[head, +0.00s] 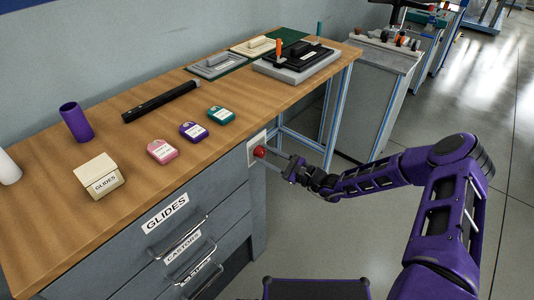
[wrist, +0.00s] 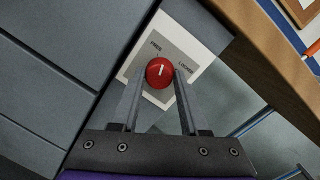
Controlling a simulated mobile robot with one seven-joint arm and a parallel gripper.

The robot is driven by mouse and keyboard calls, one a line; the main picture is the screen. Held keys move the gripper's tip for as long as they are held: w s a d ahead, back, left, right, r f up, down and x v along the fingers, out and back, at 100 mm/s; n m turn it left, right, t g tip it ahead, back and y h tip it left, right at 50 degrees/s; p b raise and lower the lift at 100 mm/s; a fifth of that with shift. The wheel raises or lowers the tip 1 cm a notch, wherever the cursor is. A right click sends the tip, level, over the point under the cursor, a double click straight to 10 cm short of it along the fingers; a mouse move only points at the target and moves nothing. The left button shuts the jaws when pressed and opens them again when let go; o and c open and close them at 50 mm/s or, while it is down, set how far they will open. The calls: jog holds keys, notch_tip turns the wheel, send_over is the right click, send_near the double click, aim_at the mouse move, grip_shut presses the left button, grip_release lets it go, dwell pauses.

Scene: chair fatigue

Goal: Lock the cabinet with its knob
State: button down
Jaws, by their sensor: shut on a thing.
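The red round knob (wrist: 160,73) sits on a pale plate (wrist: 185,44) marked FREE and LOCKED. Its white line points roughly up in the wrist view, nearer the FREE label than the LOCKED label. My gripper (wrist: 161,78) has one finger on each side of the knob and is shut on it. In the head view the knob (head: 260,152) is at the upper right corner of the grey cabinet (head: 215,200), and my gripper (head: 275,158) reaches it from the right. The drawers labelled GLIDES and CASTORS look closed.
The wooden worktop (head: 60,225) above holds a cream GLIDES box (head: 99,177), several small coloured boxes, a black bar (head: 160,101) and a purple cylinder (head: 75,122). Drawer handles (head: 178,236) stick out below left of the knob. Open floor lies to the right.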

jog(key=m+t+p, duration=0.1)
jog(key=m, duration=0.6)
jog(key=shift+s+p, duration=0.1)
jog(key=shift+p, duration=0.3)
jog(key=m, duration=0.3)
jog(key=m+t+p, duration=0.1)
jog(key=m, duration=0.3)
jog(key=shift+a+f+h+p, duration=0.1)
jog(key=shift+a+h+p, duration=0.05)
jog(key=shift+h+p, duration=0.15)
jog(key=shift+m, duration=0.4)
jog(key=shift+c, duration=2.1)
grip_release()
jog(key=v, duration=1.7)
jog(key=shift+s+f, duration=0.25)
jog(key=shift+s, duration=0.05)
